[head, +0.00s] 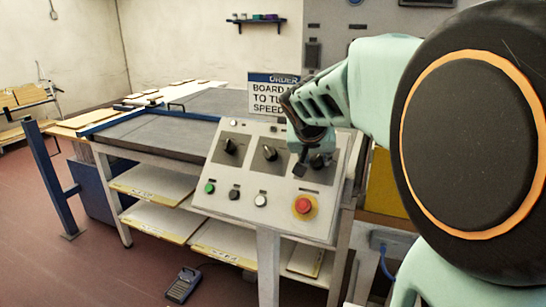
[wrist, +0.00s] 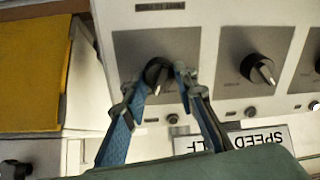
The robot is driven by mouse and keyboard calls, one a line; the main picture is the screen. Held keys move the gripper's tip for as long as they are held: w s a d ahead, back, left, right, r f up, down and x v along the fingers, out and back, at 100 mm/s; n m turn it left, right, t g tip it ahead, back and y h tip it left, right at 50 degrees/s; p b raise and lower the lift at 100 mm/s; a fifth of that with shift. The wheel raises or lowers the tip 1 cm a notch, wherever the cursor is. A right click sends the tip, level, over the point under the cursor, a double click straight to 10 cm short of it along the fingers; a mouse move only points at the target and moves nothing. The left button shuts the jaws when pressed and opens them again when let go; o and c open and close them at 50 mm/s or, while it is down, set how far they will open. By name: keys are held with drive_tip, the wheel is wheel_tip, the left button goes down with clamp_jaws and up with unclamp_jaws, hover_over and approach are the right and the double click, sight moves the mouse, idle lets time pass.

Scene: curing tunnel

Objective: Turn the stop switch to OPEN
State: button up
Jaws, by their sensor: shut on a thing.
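A sloping grey control panel (head: 243,207) carries three black rotary knobs in a row. My gripper (head: 308,160) is at the right-hand knob in the head view, which it largely hides there. In the wrist view that right-hand knob (wrist: 158,72) is at the left, on a grey plate, and the fingers of my gripper (wrist: 160,84) are shut on it from both sides. A pale pointer mark shows on the knob's lower part. The middle knob (head: 270,153) and the left knob (head: 231,146) are free. I cannot read the labels, so which knob is the stop switch is unclear.
A red button (head: 303,205) on a yellow plate sits below the gripped knob. Green (head: 210,188), black (head: 234,194) and white (head: 260,200) buttons line the panel's lower left. A sign (head: 264,93) stands behind the panel. A conveyor bed (head: 155,133) is at the left.

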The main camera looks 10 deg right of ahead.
drive_tip(key=n+p, duration=0.2)
drive_tip(key=n, duration=0.3)
drive_tip(key=shift+r, duration=0.1)
drive_tip(key=shift+w+a+n+p, duration=0.1)
drive_tip(key=shift+n+p, duration=0.6)
drive_tip(key=shift+n, duration=1.1)
drive_tip(key=o, duration=1.2)
drive_tip(key=shift+c, duration=0.2)
